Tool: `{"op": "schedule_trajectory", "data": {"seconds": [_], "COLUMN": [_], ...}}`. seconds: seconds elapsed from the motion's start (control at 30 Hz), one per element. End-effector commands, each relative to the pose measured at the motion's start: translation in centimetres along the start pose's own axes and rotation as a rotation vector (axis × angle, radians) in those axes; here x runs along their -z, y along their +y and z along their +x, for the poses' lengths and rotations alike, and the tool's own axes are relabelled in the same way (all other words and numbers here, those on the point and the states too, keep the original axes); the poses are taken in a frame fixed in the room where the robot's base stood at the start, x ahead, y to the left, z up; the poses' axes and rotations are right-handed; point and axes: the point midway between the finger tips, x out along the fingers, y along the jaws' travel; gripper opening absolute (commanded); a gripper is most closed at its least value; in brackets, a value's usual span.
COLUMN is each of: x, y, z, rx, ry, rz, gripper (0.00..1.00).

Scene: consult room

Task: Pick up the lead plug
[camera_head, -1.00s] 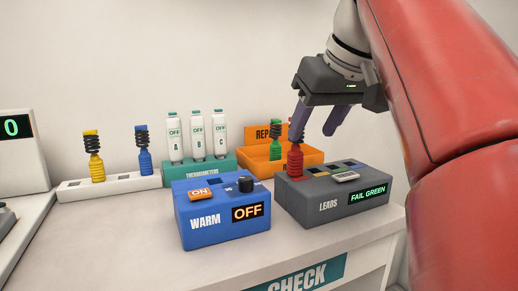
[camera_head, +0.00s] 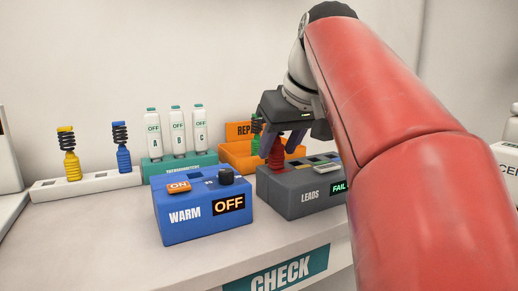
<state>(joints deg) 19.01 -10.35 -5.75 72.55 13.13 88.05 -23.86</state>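A red lead plug (camera_head: 276,156) stands upright in the grey LEADS box (camera_head: 300,207); its upper part is hidden by my gripper. My gripper (camera_head: 282,150) points down over it, with its two fingers apart, one to each side of the red plug in the picture. I cannot tell whether they touch it. A green plug (camera_head: 256,126) stands behind at the orange REPAIR tray (camera_head: 237,160), partly covered by my gripper. A yellow plug (camera_head: 72,163) and a blue plug (camera_head: 123,157) stand in a white rack (camera_head: 97,182) at left. The box's display reads FAIL; the rest is hidden.
A blue WARM box (camera_head: 180,228) with a knob and an OFF display stands just left of the LEADS box. Several white thermometers (camera_head: 177,134) stand in a teal holder behind it. The white counter (camera_head: 120,240) is clear in front.

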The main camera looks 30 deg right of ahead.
Motion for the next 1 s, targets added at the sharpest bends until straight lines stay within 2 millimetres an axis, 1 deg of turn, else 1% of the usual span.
{"op": "schedule_trajectory", "data": {"seconds": [0.03,0.2,0.3,0.53,0.67,0.77,0.93,1.0], "x": [0.0,0.0,0.0,0.1,0.5,1.2,3.1,3.5], "y": [0.0,0.0,0.0,0.0,0.0,0.0,0.1,0.1], "z": [0.0,0.0,0.0,-0.1,-0.8,-1.8,-4.6,-5.2], "rx": [0.0,0.0,0.0,0.0,0.0,0.0,-0.001,-0.001], "ry": [0.0,0.0,0.0,0.0,0.0,0.001,0.002,0.002], "rz": [0.0,0.0,0.0,0.0,0.0,0.001,0.0,-0.001], "gripper": [0.35,0.13,0.03,0.02,0.02,0.02,0.02,0.02]}}
